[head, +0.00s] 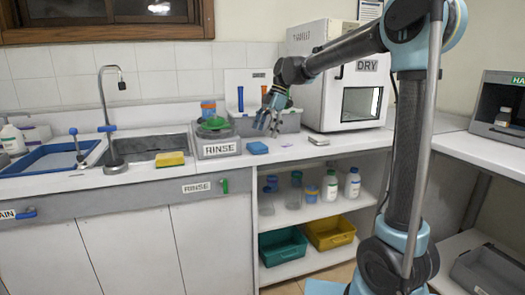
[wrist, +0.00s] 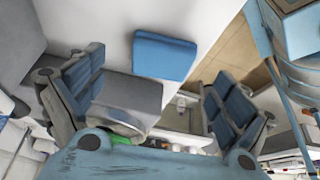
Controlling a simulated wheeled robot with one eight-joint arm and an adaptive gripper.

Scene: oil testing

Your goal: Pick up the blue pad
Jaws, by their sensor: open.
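The blue pad (head: 257,148) lies flat on the white counter, just right of the grey RINSE bin. In the wrist view the blue pad (wrist: 164,55) lies on the white surface near its edge, beyond and between my fingers. My gripper (head: 268,122) is open and empty, above the counter and a little up and right of the pad in the head view. In the wrist view my gripper (wrist: 160,105) shows its two fingers with blue pads spread wide apart. Nothing touches the pad.
The RINSE bin (head: 218,148) holds a green item. A yellow sponge (head: 170,159) lies by the sink (head: 150,147). A white DRY oven (head: 340,85) stands at the back. A small pale object (head: 319,140) lies right of the pad. The counter in front of the pad is clear.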

